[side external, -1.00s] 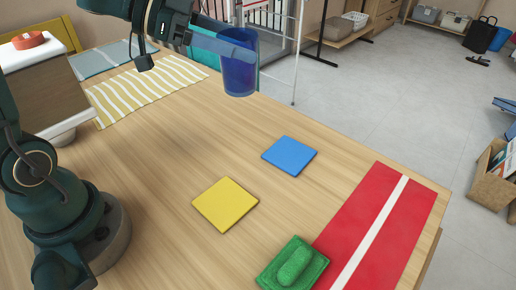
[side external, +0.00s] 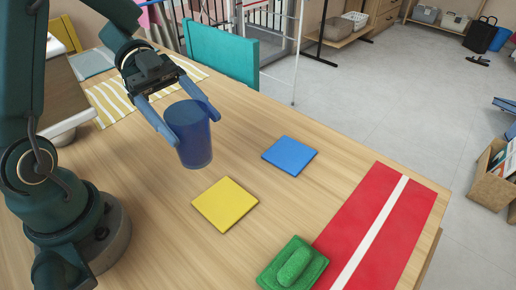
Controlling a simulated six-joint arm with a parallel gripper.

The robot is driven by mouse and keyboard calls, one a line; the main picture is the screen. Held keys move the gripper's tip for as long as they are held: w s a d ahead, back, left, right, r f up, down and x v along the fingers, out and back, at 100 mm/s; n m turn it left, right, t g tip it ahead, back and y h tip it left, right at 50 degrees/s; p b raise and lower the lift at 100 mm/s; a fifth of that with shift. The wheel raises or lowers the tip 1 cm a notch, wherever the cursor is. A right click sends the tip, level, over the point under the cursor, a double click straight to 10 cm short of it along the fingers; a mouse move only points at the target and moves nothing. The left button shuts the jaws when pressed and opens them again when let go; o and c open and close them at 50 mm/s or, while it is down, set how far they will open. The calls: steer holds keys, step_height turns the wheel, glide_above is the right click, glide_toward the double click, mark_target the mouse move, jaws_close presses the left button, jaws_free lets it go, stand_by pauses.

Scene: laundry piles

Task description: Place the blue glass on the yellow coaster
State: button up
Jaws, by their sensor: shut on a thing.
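The blue glass (side external: 192,142) is see-through and upright, held in the air in the side external view. My gripper (side external: 193,124) is shut on it, with one finger on each side near its upper part. The yellow coaster (side external: 225,205) lies flat and bare on the wooden table, below and a little right of the glass in the picture. A gap shows between the glass's base and the coaster in the picture.
A blue coaster (side external: 289,156) lies to the right of the glass. A striped yellow cloth (side external: 112,103) lies behind. A teal chair (side external: 222,54) stands beyond the table.

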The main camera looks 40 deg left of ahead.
mark_target(204, 140)
steer(key=x, duration=0.3)
steer(key=f+x, duration=0.1)
steer(key=x, duration=0.2)
steer(key=shift+w+d+f, duration=0.15)
steer(key=shift+w+d, duration=0.05)
steer(key=shift+f, duration=1.95)
steer(key=shift+f, duration=0.1)
steer(key=o, duration=1.3)
steer(key=shift+f, duration=0.1)
steer(key=shift+o, duration=0.2)
